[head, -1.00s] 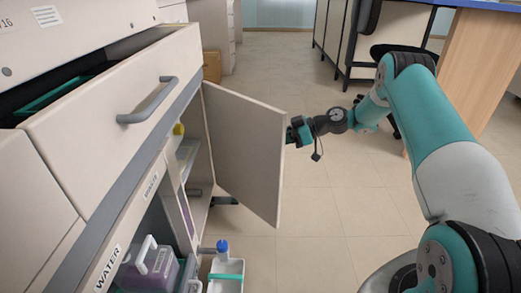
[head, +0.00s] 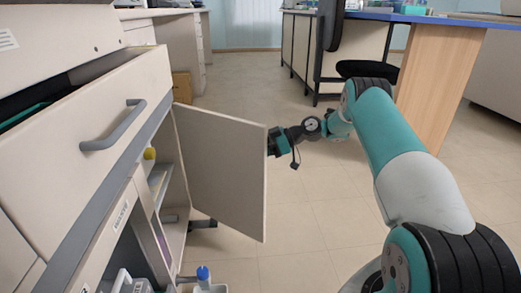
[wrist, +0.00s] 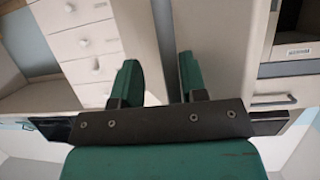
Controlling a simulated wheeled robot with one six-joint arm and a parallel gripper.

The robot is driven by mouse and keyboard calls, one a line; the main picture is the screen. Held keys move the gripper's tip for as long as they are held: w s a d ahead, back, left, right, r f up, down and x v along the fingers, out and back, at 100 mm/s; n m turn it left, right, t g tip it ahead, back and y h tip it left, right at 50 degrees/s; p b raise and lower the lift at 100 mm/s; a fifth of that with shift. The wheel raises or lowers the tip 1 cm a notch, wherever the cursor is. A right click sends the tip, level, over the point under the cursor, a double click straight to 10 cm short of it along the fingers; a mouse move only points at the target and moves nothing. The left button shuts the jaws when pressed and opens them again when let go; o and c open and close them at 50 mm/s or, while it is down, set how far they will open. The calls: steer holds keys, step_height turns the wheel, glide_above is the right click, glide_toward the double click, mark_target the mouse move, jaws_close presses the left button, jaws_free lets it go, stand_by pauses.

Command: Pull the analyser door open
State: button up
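The analyser door (head: 222,175) is a pale flat panel on the front of the bench-like analyser (head: 85,165). It stands swung well out from its opening, and shelves show inside. My gripper (head: 272,142) is at the door's outer edge, on its far side. The door hides the fingertips in the head view, so contact cannot be told there. In the wrist view the two green fingers of my gripper (wrist: 160,80) stand apart, with a visible gap between them and nothing clearly held.
A drawer with a grey handle (head: 113,128) is above the opening. A yellow-capped item (head: 150,154) and a blue-capped bottle (head: 203,274) are inside or below it. The tiled floor (head: 310,215) right of the door is clear. A blue-topped desk (head: 440,20) and black chair (head: 365,68) stand behind.

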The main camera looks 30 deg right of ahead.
steer(key=shift+s+d, duration=0.1)
steer(key=shift+d, duration=0.15)
steer(key=p+v, duration=1)
steer(key=v, duration=0.2)
steer(key=shift+p, duration=0.4)
